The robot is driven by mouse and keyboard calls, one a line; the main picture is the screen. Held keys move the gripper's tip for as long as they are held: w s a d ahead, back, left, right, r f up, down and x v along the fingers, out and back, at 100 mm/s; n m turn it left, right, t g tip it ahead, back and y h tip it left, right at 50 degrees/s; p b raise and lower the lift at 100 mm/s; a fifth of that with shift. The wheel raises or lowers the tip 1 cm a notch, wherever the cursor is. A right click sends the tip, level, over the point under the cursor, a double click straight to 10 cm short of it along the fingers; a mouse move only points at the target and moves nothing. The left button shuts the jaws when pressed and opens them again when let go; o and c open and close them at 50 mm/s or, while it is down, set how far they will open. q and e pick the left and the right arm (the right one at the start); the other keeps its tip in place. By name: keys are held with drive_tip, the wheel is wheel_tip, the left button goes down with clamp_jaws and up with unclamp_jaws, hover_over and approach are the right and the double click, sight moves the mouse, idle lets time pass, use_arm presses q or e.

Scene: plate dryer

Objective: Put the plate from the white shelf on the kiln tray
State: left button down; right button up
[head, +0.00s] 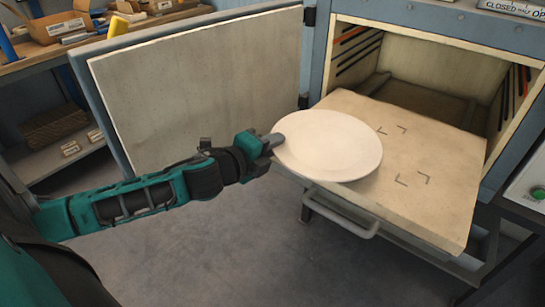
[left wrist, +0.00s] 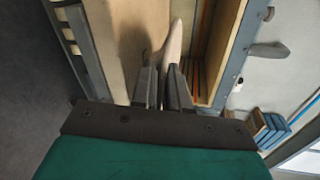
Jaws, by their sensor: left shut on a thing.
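A white round plate (head: 328,145) is held flat by its left rim in my left gripper (head: 275,140). The plate is at the left part of the kiln tray (head: 440,175), overlapping it in the head view; whether it touches the tray I cannot tell. In the left wrist view the plate (left wrist: 174,45) shows edge-on between the two fingers of my left gripper (left wrist: 163,85). The tray is pulled out of the open kiln and has dark corner marks to the right of the plate. My right gripper is not in view.
The kiln door (head: 200,85) stands open at the left, close behind my left arm. A metal handle (head: 340,212) sticks out below the tray's front. A workbench with boxes (head: 60,25) is at the far left. The right part of the tray is bare.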

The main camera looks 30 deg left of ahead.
use_arm(q)
wheel_tip(320, 180, down, 3)
drive_tip(key=shift+r+b, duration=0.1)
drive_tip(key=shift+b, duration=0.3)
drive_tip(key=c, duration=1.1)
unclamp_jaws()
drive_tip(key=shift+s, duration=0.15)
drive_tip(key=shift+p+v, duration=0.6)
drive_tip(key=shift+v, duration=5.25)
